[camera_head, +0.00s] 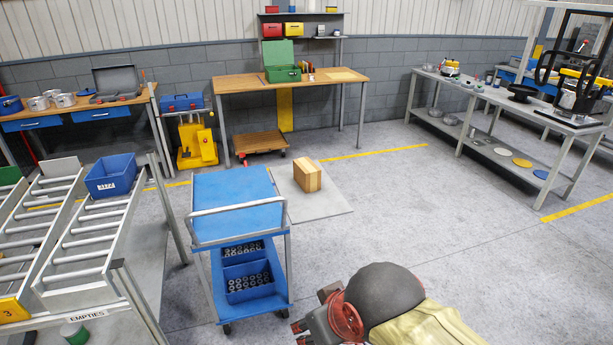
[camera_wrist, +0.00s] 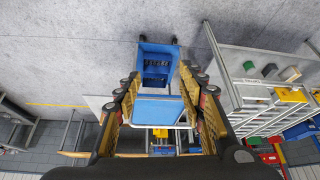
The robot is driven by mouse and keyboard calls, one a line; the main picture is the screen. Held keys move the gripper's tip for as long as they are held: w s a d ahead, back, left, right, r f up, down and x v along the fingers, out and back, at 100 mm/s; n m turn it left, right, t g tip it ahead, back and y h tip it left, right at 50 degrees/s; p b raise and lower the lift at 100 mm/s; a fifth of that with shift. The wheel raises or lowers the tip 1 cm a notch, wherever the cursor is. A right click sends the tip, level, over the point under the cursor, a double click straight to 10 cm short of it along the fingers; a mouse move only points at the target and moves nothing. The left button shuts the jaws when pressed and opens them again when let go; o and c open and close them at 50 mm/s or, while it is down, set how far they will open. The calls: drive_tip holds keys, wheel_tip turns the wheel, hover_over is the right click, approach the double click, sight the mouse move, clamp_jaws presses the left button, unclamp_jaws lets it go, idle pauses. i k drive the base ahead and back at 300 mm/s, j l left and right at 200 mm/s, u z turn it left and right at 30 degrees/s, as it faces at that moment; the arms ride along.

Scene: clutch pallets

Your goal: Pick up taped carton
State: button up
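The taped carton (camera_head: 307,175) is a small tan-brown box with a band of tape. It sits upright on a flat pale grey mat (camera_head: 330,204) on the floor, just right of the blue cart (camera_head: 237,218). My gripper (camera_head: 314,308) is at the bottom of the head view, well in front of the carton and apart from it. In the wrist view my gripper (camera_wrist: 160,80) has its fingers spread wide with nothing between them but the distant cart (camera_wrist: 158,107). I cannot make out the carton in the wrist view.
The cart has a handle rail and dark blue bins (camera_head: 248,270) of metal parts on its lower shelf. A roller rack (camera_head: 85,250) with a blue bin (camera_head: 111,176) stands left. A wooden bench (camera_head: 345,75) is behind, a grey bench (camera_head: 495,97) right. Open floor lies right of the mat.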

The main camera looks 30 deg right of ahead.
sight(308, 175)
drive_tip(key=z, duration=0.4)
drive_tip(key=i+j+z, duration=0.15)
drive_tip(key=i+z, duration=0.3)
drive_tip(key=i+j+z, duration=0.3)
drive_tip(key=i+z, duration=0.2)
drive_tip(key=i+j+z, duration=0.1)
drive_tip(key=i+j, duration=0.9)
